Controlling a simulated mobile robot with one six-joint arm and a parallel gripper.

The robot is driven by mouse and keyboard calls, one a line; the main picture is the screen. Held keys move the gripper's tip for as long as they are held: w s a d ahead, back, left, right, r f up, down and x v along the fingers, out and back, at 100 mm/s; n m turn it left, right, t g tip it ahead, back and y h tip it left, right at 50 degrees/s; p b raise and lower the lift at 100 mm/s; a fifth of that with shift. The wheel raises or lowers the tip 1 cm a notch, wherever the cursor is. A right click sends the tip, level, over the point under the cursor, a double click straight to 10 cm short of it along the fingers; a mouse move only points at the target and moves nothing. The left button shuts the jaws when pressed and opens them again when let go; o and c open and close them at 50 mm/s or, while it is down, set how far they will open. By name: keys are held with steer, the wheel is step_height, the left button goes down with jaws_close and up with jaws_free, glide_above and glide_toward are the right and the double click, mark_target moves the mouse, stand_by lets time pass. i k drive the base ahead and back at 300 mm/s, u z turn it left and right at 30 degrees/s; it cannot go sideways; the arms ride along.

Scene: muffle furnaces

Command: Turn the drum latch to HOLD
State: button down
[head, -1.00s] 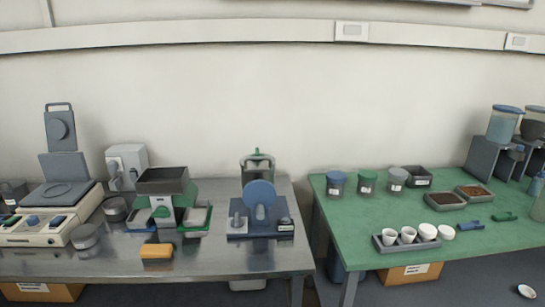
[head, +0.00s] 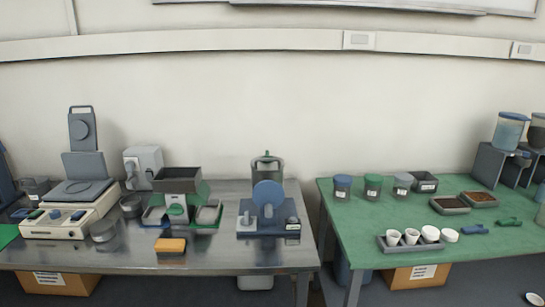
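A device with an upright blue disc (head: 268,197) stands on a dark blue base (head: 262,230) near the right end of the steel table. A grey upright piece is in front of the disc, a smaller grey piece is at the left, and a small pale label is at the right of the base. This may be the drum and its latch, but the latch's setting and any HOLD mark are too small to read. A green-and-grey canister (head: 266,167) stands behind it. My gripper is not in view.
The steel table (head: 225,262) also holds a grey-hopper machine (head: 177,180), a yellow-topped block (head: 171,245) and a cream appliance (head: 70,222). A green table (head: 400,215) at the right holds lidded jars, trays and white cups. A gap separates the tables.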

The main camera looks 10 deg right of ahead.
mark_target(267, 152)
steer(key=u, duration=0.1)
steer(key=i, duration=0.95)
steer(key=u, duration=0.2)
steer(key=k, duration=0.55)
steer(key=z, duration=1.3)
